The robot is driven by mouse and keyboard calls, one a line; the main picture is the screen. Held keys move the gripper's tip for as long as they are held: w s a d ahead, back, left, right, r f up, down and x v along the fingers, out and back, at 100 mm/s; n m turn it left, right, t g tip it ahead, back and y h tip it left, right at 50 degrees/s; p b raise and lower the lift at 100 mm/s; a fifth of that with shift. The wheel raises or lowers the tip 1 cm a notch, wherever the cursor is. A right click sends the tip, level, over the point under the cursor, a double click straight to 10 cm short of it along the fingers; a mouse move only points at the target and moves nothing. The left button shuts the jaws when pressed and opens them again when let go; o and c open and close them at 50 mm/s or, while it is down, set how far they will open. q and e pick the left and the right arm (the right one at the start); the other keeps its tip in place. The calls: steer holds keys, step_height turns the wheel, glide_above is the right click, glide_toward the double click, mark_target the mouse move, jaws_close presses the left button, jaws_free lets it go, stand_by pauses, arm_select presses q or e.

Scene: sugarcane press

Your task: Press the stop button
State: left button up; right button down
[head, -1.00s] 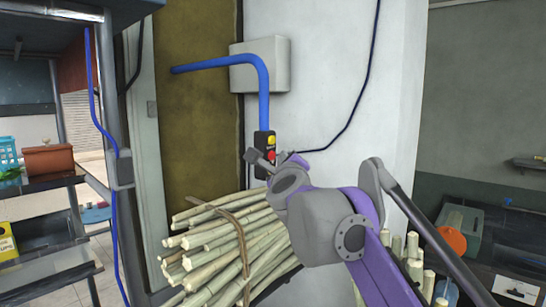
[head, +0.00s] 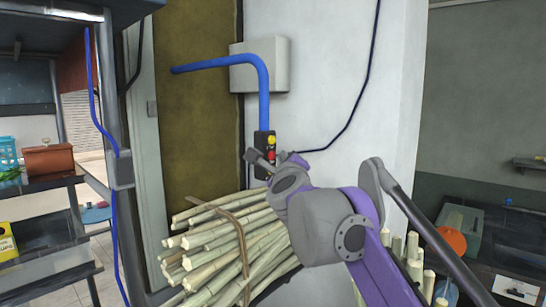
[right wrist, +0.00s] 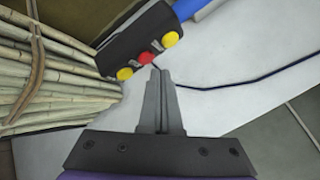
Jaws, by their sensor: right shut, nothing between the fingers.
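The black control box (head: 259,143) hangs at the end of a blue pipe on the white wall. In the head view it shows a yellow button (head: 271,140) above a red button (head: 270,154). The right wrist view shows the red button (right wrist: 146,58) between two yellow ones (right wrist: 170,38). My right gripper (right wrist: 157,70) is shut and empty. Its tips appear right by the red button; I cannot tell whether they touch it. In the head view the gripper and wrist hide the lower part of the box. My left gripper is not in view.
A grey wall box (head: 260,66) and a dark cable (head: 345,125) are on the wall. A metal shelf (head: 45,185) stands at the left.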

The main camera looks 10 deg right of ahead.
steer(key=shift+w+a, duration=0.1)
steer(key=shift+a, duration=0.05)
steer(key=shift+w+a, duration=0.1)
steer(key=shift+w, duration=0.2)
steer(key=shift+s, duration=0.1)
steer(key=shift+w+a+p, duration=0.3)
steer(key=shift+w+p, duration=0.05)
steer(key=shift+w, duration=0.05)
stand_by(0.7)
steer(key=shift+s+d, duration=0.15)
steer(key=shift+s, duration=0.05)
steer(key=shift+s+d, duration=0.4)
steer(key=shift+s, duration=0.1)
